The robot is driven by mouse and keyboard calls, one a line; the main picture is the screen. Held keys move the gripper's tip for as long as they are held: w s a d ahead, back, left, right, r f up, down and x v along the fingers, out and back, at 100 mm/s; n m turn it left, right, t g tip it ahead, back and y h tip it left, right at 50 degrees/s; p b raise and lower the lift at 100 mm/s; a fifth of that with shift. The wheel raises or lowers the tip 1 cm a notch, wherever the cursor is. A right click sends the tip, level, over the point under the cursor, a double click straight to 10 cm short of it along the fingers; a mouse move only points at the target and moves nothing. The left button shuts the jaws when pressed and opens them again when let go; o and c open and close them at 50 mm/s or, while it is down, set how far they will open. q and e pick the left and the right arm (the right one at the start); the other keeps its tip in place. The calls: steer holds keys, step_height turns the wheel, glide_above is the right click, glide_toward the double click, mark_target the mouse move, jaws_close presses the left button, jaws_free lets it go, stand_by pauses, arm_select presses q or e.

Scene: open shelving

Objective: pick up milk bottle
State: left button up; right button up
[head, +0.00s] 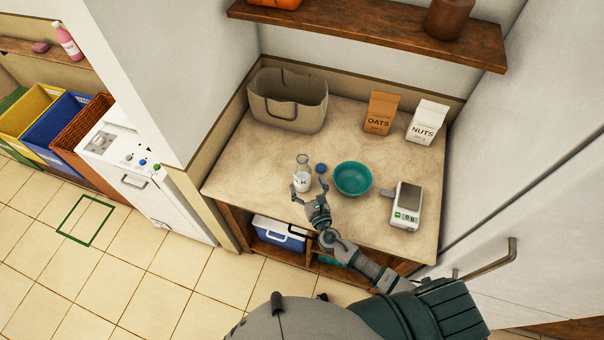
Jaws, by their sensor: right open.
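The milk bottle (302,174) is clear glass with white contents and lettering. It stands upright near the front edge of the counter, left of the teal bowl. My right gripper (306,199) is open just in front of the bottle, with its fingers near the bottle's lower part. I cannot tell whether a finger touches the glass. My left gripper is not in view.
A small blue cap (321,168) and a teal bowl (352,178) are right of the bottle. A scale (407,203) stands farther right. A bag (288,103), oats (380,112) and nuts (427,122) stand behind. A wooden shelf (370,32) hangs above.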

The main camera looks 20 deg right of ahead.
mark_target(305, 173)
steer(key=shift+w+a+r, duration=0.1)
steer(key=shift+w+r, duration=0.05)
steer(key=shift+w, duration=0.3)
steer(key=shift+w+a+r, duration=0.1)
steer(key=shift+w, duration=0.3)
steer(key=shift+w+p, duration=0.35)
steer(key=shift+w, duration=0.9)
steer(key=shift+w+d+f, duration=0.1)
steer(key=shift+w+f, duration=0.1)
steer(key=shift+w, duration=0.3)
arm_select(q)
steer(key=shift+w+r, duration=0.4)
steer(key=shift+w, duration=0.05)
arm_select(e)
steer(key=shift+s+d, duration=0.1)
steer(key=shift+c, duration=0.2)
steer(key=c, duration=0.4)
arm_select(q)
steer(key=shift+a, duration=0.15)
arm_select(e)
steer(key=shift+a+r, duration=0.1)
steer(key=shift+a, duration=0.1)
steer(key=c, duration=1.3)
steer(key=shift+r, duration=0.15)
